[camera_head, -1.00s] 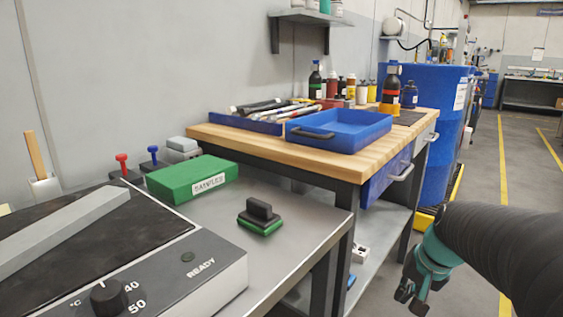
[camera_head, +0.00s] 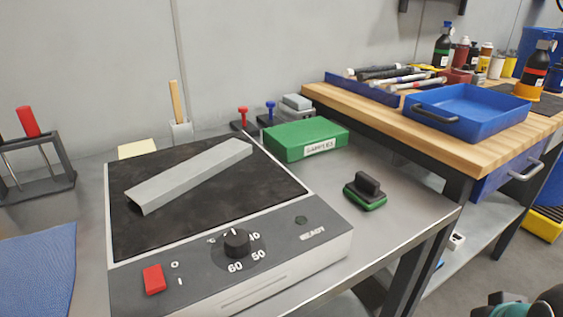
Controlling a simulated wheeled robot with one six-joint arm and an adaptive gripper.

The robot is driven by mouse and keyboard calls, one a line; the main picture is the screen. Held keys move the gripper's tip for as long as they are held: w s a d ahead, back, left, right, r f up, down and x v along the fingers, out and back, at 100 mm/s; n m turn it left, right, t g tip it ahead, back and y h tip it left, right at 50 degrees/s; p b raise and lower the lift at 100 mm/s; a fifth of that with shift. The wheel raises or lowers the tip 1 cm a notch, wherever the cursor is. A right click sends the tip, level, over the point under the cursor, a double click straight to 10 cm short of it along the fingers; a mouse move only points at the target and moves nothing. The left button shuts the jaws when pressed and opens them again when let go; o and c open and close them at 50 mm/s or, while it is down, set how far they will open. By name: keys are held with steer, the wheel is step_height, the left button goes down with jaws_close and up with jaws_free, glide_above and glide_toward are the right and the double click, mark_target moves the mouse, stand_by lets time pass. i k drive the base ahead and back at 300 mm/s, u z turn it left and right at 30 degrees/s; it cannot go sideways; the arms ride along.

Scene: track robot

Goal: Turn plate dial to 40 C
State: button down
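The hot plate (camera_head: 125,228) stands on the metal bench in the head view, with a black top and a grey front panel. Its black plate dial (camera_head: 237,243) is on that panel, with 50 and 60 readable beside it and a partly hidden number ending in 0 above. I cannot tell for sure which mark the dial points to. A red switch (camera_head: 154,279) is at the panel's left, and a dark READY lamp (camera_head: 301,220) at its right. A grey metal bar (camera_head: 190,174) lies across the black top. My gripper is out of view; only part of my arm shows at the lower right corner.
A green SAMPLES box (camera_head: 306,139) and a black-and-green stamp-like block (camera_head: 365,191) sit right of the plate. A rack with a red-handled tool (camera_head: 35,165) and a blue mat (camera_head: 36,262) are at left. A wooden table (camera_head: 470,150) with a blue tray (camera_head: 468,112) is at right.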

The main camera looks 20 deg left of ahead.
mark_target(238, 244)
steer(key=u, duration=1.8)
steer(key=k, duration=0.5)
steer(key=u, duration=0.55)
steer(key=i, duration=0.3)
steer(key=z, duration=0.1)
